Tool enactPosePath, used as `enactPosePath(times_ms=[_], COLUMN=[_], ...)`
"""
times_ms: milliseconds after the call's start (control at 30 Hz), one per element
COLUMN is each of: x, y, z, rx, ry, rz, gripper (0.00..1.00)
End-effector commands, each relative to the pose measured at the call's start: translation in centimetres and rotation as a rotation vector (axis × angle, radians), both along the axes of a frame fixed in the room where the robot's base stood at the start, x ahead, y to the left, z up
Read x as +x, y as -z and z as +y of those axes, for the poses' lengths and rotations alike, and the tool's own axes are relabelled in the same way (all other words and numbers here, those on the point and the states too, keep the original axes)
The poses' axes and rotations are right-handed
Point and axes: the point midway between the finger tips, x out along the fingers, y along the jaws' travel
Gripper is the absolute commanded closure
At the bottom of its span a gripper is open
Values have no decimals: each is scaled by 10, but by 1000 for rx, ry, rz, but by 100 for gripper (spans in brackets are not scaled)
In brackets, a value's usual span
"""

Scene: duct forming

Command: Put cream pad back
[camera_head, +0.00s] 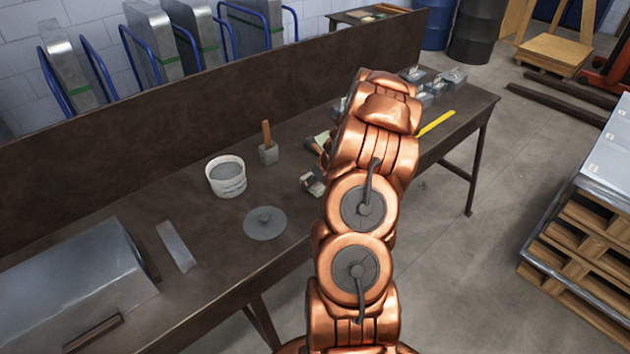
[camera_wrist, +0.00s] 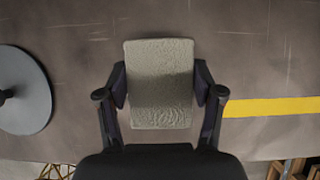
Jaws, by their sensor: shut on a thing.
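In the head view my arm covers most of the gripper area, and I cannot clearly make out the pad there.
A grey disc (camera_wrist: 20,90), also in the head view (camera_head: 265,223), lies left of the gripper. A yellow strip (camera_wrist: 270,107) lies right. A white bucket (camera_head: 226,177), a wooden-handled tool (camera_head: 267,145), a metal strip (camera_head: 177,246) and a sheet-metal duct (camera_head: 75,285) stand or lie farther left.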

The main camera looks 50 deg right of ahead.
Motion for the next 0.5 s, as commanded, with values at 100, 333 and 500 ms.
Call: enactPosePath(times_ms=[100,333,500], x=[0,0,0], y=[7,8,10], z=[1,0,0], rx=[1,-1,-1], ry=[2,0,0], rz=[1,1,1], gripper=[66,66,30])
